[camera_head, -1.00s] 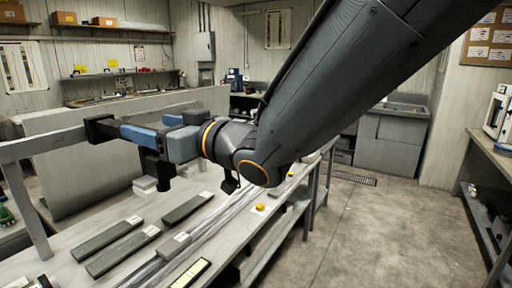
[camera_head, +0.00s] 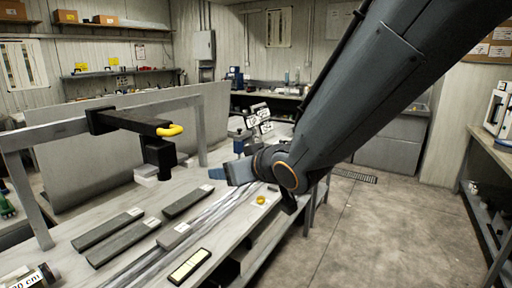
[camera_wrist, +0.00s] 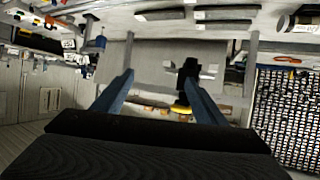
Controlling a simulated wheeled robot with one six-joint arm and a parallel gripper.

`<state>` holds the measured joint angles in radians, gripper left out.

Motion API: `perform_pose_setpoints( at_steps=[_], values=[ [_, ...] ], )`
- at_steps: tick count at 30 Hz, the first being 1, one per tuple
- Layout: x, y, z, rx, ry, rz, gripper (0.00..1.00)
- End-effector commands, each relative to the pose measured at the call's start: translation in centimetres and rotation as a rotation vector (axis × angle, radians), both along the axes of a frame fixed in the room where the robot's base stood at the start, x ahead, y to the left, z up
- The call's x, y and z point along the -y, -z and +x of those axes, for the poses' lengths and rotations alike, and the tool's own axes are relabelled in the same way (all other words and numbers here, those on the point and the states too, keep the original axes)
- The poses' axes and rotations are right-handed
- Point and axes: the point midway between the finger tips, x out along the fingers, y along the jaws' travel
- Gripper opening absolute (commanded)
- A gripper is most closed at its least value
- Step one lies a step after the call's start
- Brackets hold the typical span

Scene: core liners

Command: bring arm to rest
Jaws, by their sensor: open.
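My gripper (camera_head: 228,173) hangs over the far part of the bench in the head view, to the right of the black fixture and apart from it. In the wrist view its two blue fingers (camera_wrist: 158,85) are spread with nothing between them in grip. The arm reaches in from the upper right. The black fixture (camera_head: 157,152) hangs on a grey frame and has a yellow handle (camera_head: 170,130); the fixture also shows behind the right finger in the wrist view (camera_wrist: 187,78).
Several dark grey core pieces (camera_head: 108,230) lie on the bench (camera_head: 75,262) beside long clear liners (camera_head: 200,222). A black-framed scale strip (camera_head: 190,267) and a yellow ring (camera_head: 261,200) lie near the front edge. The grey frame (camera_head: 100,128) stands over the bench. Open floor (camera_head: 390,240) lies to the right.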

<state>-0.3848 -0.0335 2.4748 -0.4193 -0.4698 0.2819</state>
Motion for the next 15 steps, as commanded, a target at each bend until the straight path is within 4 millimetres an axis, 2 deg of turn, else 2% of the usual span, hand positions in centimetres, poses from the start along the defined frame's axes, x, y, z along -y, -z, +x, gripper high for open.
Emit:
perform_pose_setpoints(
  at_steps=[1,4,7,10,12,15],
  values=[
    [2.5,2.8,0.6,-0.054,0.057,-0.039,0.66],
    [7.5,7.7,0.6,-0.181,0.168,-0.119,0.66],
    [12.4,12.5,-0.6,-0.327,0.27,-0.191,0.66],
    [17.0,17.1,-3.0,-0.491,0.365,-0.252,0.66],
    [19.7,19.9,-5.3,-0.616,0.419,-0.281,0.66],
    [22.6,23.1,-8.9,-0.784,0.478,-0.308,0.66]
  ],
)
